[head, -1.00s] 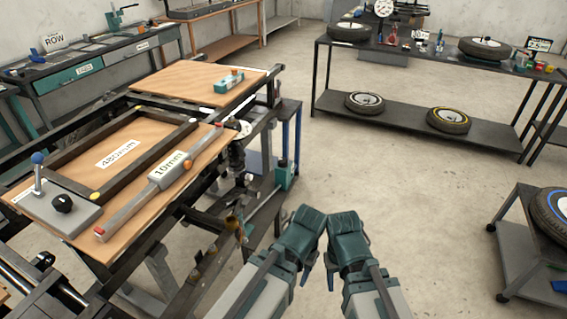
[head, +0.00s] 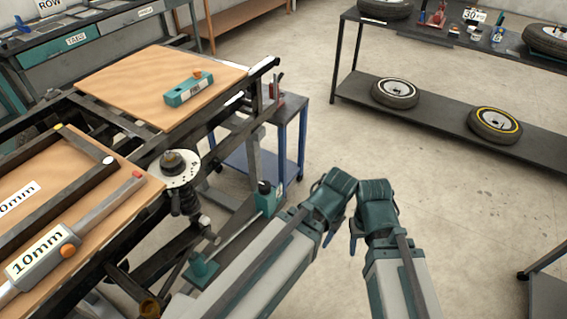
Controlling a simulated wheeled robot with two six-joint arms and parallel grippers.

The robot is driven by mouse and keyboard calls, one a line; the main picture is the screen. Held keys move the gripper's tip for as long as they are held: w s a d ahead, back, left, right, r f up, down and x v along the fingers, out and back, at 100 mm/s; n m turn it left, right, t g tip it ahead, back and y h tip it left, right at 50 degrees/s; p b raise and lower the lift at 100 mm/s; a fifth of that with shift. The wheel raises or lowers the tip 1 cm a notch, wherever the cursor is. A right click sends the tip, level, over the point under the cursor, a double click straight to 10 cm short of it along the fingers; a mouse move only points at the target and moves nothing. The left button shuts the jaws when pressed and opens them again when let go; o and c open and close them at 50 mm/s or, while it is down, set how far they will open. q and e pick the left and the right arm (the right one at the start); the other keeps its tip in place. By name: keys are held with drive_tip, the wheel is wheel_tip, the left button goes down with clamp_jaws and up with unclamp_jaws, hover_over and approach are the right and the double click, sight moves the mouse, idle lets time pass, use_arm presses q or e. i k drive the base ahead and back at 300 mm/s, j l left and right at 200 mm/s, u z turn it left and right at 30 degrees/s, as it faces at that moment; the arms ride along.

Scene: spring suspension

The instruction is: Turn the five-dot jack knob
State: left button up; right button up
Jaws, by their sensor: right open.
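A round pale plate with dark dots and a dark knob (head: 179,161) on top sits at the bench frame's right side. I cannot count its dots from here. Below it hangs a dark, spring-like upright part (head: 188,203). A teal jack-like part (head: 267,198) with a rod stands lower, to its right. My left gripper (head: 329,236) is right of these parts, over the floor, touching none of them; its jaw opening is hidden. My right gripper (head: 354,240) is beside it, open and empty, also clear of the knob.
A blue-legged cart (head: 283,143) stands behind the plate. A wheel rack (head: 430,110) is at the back right. The floor between is open.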

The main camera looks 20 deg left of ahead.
sight(264, 187)
drive_tip(key=i+l, duration=0.15)
drive_tip(key=i, duration=0.3)
drive_tip(key=i+l, duration=0.15)
drive_tip(key=i, duration=0.3)
drive_tip(key=u, duration=1.4)
